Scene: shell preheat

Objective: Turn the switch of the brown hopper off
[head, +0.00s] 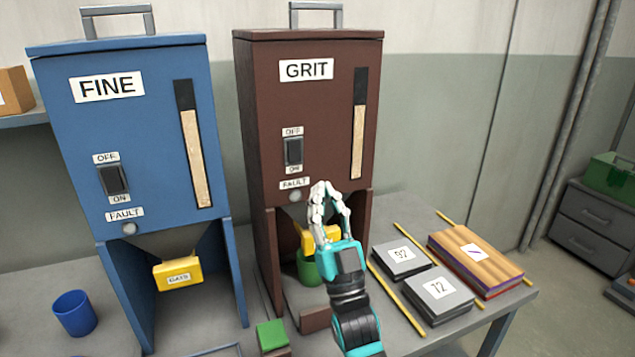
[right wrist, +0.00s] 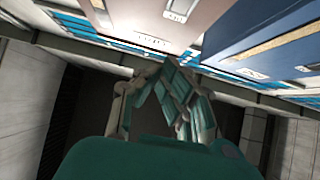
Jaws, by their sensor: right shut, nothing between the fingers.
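The brown hopper (head: 318,100) stands on the bench with a GRIT label. Its dark rocker switch (head: 293,151) sits on the front between an OFF label above and an ON label below; which side is pressed I cannot tell. Below is a FAULT label with a round grey lamp (head: 295,196). My right gripper (head: 323,187) is shut and empty, fingertips up, in front of the hopper, below and right of the switch and apart from it. In the right wrist view my gripper's fingers (right wrist: 168,75) come together, with a brownish panel behind them. My left gripper is out of view.
A blue hopper (head: 145,150) labelled FINE stands to the left. A yellow gate (head: 178,272) hangs under it. A green cup (head: 308,268) is under the brown hopper, partly behind my gripper. Grey plates (head: 438,292) and a wooden stack (head: 475,262) lie to the right.

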